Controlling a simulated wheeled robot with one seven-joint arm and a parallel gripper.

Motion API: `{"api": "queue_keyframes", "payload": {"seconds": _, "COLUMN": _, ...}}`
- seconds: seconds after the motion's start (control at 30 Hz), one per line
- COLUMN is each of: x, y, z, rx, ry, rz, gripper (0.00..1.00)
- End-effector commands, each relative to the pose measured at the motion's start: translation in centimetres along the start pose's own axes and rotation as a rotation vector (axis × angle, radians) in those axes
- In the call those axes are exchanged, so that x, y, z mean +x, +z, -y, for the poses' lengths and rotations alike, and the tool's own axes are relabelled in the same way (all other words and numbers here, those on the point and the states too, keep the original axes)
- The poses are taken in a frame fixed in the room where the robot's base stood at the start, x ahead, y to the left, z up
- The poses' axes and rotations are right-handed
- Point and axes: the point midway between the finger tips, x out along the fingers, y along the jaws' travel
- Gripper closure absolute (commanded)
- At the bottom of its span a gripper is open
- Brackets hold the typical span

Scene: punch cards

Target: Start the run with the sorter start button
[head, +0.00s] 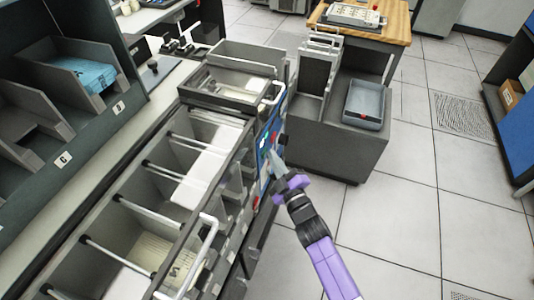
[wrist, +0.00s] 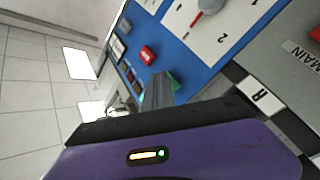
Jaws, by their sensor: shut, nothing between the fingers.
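The sorter (head: 190,190) is a long grey machine with several open card pockets. Its blue control panel (head: 266,178) faces right at its end, and it fills the middle of the wrist view (wrist: 225,62). A green button (wrist: 175,79) is on the panel, partly hidden behind my fingers; I cannot read a label on it. A red button (wrist: 147,54) with pale lettering sits beside it. My gripper (head: 275,158) is shut and empty, with its fingertips at the panel. In the wrist view the fingertips (wrist: 160,77) overlap the green button's edge; I cannot tell whether they touch it.
A dial with a red pointer (wrist: 204,10) is on a white plate of the panel. A grey cabinet (head: 325,150) with a blue-grey tray (head: 367,103) stands just beyond the panel. The tiled floor (head: 400,200) to the right is clear.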

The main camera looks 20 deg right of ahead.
Motion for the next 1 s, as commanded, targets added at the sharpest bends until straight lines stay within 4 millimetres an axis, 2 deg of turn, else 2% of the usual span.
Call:
{"api": "queue_keyframes", "payload": {"seconds": 0.4, "x": -1.1, "y": 0.6, "z": -0.9, "rx": 0.000, "ry": 0.000, "rz": 0.001, "gripper": 1.00}}
{"api": "queue_keyframes", "payload": {"seconds": 0.77, "x": -1.3, "y": 0.9, "z": -0.9, "rx": 0.000, "ry": 0.000, "rz": -0.001, "gripper": 1.00}}
{"api": "queue_keyframes", "payload": {"seconds": 1.0, "x": -2.3, "y": 1.5, "z": -2.0, "rx": 0.000, "ry": 0.001, "rz": 0.003, "gripper": 1.00}}
